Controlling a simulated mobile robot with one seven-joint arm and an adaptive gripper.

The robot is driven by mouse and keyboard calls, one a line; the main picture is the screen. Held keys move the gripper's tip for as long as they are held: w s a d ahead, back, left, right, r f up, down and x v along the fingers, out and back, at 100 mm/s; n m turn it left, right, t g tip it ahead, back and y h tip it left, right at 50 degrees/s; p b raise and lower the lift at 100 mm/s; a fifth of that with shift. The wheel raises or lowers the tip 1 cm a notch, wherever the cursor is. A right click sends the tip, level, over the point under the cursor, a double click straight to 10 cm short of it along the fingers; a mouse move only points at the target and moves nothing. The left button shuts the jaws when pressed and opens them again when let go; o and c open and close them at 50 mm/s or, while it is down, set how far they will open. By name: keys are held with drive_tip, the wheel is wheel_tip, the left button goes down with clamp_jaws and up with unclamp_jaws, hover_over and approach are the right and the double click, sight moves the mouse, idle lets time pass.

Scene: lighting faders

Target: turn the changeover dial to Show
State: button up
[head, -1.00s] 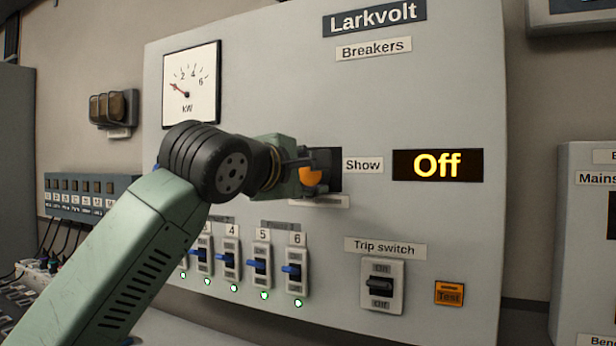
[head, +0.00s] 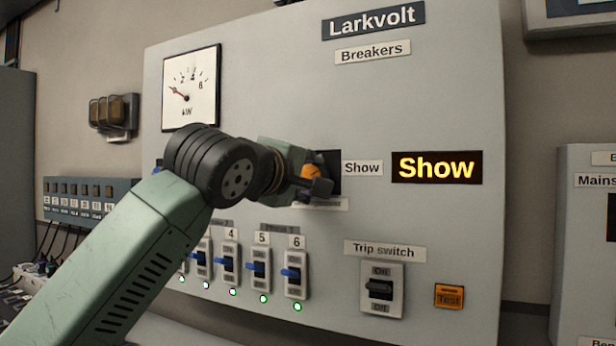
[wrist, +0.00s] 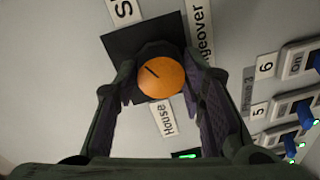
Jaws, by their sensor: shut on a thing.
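The changeover dial is an orange round knob (wrist: 161,77) with a dark pointer line, on a black square plate (wrist: 117,45). In the wrist view it sits between the two fingers of my gripper (wrist: 160,85), which is shut on it. In the head view my gripper (head: 317,180) covers most of the dial (head: 312,160). The "Show" label (head: 362,168) is right of the dial. The display (head: 437,167) reads "Show" in yellow. A "House" label (wrist: 167,119) shows in the wrist view.
Breaker switches with blue levers (head: 257,268) and lit green lamps stand below my gripper. The trip switch (head: 381,288) and an orange Test button (head: 449,296) are at lower right. A kW meter (head: 190,87) is at upper left.

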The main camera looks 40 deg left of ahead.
drive_tip(key=o, duration=1.1)
drive_tip(key=shift+o, duration=0.2)
drive_tip(key=shift+s, duration=0.1)
drive_tip(key=v, duration=1.1)
drive_tip(key=shift+s, duration=0.45)
drive_tip(key=shift+d, duration=0.15)
